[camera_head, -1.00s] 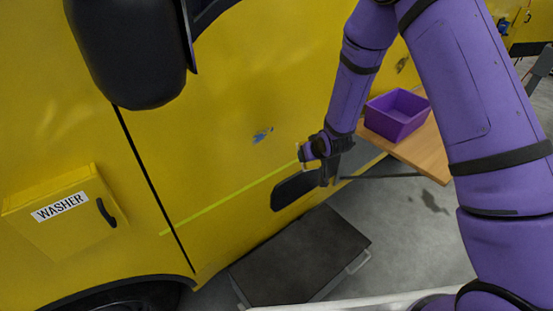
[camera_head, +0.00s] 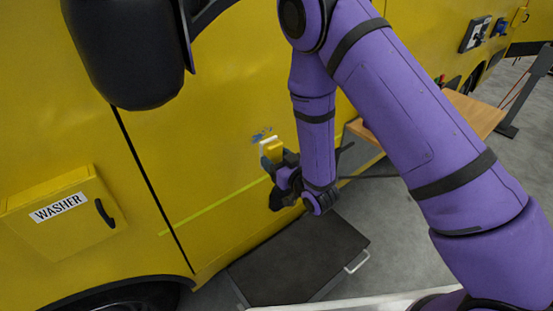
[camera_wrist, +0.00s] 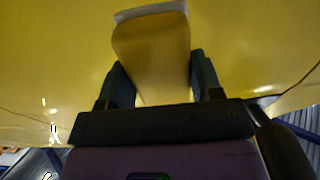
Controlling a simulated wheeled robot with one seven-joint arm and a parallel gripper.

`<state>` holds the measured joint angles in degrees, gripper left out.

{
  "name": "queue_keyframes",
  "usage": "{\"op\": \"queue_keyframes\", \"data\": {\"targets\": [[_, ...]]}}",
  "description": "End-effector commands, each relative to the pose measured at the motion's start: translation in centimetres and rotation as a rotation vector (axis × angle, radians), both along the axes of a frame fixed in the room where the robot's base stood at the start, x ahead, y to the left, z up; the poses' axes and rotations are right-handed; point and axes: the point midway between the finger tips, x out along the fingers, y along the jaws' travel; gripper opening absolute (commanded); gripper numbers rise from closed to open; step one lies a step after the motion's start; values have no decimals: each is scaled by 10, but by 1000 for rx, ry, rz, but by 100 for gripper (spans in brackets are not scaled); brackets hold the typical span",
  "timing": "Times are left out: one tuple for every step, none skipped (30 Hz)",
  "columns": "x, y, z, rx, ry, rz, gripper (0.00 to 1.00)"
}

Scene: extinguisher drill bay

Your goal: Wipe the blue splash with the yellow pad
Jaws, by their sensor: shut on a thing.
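The blue splash (camera_head: 262,133) is a small patch on the yellow vehicle side (camera_head: 220,120) in the head view. The yellow pad (camera_head: 273,151), with a pale front face, is held just below and right of the splash. The pad also shows in the wrist view (camera_wrist: 152,55), gripped between two dark fingers with its pale edge toward the panel. My gripper (camera_head: 279,160) is shut on the pad. I cannot tell whether the pad touches the panel. The splash is not seen in the wrist view.
A yellow box labelled WASHER (camera_head: 62,213) sticks out of the panel at left. A black mirror (camera_head: 125,50) hangs at upper left. A dark step (camera_head: 298,262) lies below. A wooden table (camera_head: 470,112) stands at right, partly behind my arm.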

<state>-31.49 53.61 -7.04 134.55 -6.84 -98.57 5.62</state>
Motion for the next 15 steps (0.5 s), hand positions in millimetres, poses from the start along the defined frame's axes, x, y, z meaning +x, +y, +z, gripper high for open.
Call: {"op": "queue_keyframes", "data": {"targets": [[2,1,0,1,-2,1,40],[3,2,1,2,-2,0,40],[6,4,1,1,-4,0,40],[8,5,1,1,-4,0,40],[10,7,1,1,-4,0,40],[13,9,1,1,-3,0,40],[16,11,1,1,-3,0,40],[18,12,1,1,-4,0,40],[22,15,1,1,-4,0,40],[24,16,0,0,-2,0,40],[27,18,0,0,-2,0,40],[30,20,1,1,-3,1,40],[32,22,1,1,-3,1,40],[34,23,1,0,-2,0,40],[37,25,0,0,-1,0,40]]}}
